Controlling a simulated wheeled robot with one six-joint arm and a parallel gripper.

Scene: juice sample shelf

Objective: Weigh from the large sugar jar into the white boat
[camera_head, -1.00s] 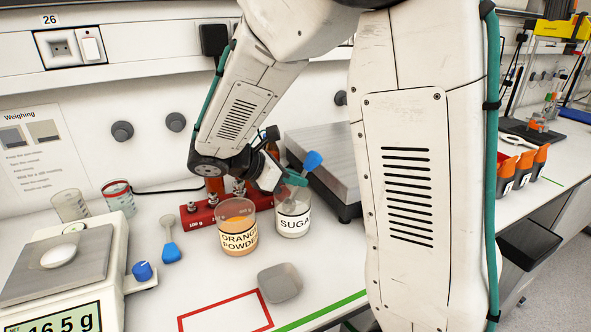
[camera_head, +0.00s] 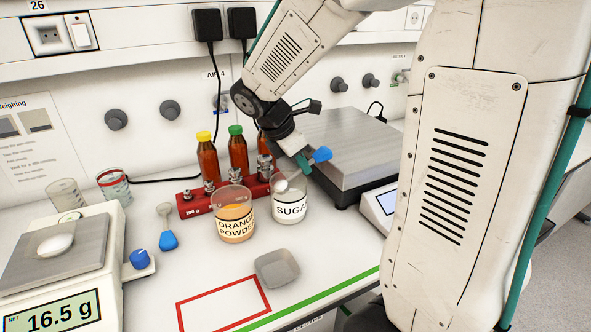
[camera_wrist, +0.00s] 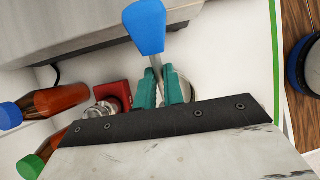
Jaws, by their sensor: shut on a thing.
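My gripper (camera_head: 302,164) is shut on a spoon with a blue handle (camera_head: 321,154). In the wrist view the handle (camera_wrist: 145,27) stands up past the teal fingers (camera_wrist: 162,88). The spoon tilts, with its pale bowl (camera_head: 283,186) at the upper inside of the sugar jar (camera_head: 290,209). I cannot tell how much sugar it holds. A small white oval, apparently the white boat (camera_head: 57,245), sits on the balance pan (camera_head: 50,262). The display (camera_head: 58,314) reads 16.5 g net.
An orange powder jar (camera_head: 235,222) stands left of the sugar jar. A red weight block (camera_head: 190,208) and brown bottles (camera_head: 207,160) are behind. A grey dish (camera_head: 277,268) lies in front, near a red outline. A second blue spoon (camera_head: 167,239) lies by the balance. A large scale (camera_head: 345,150) stands right.

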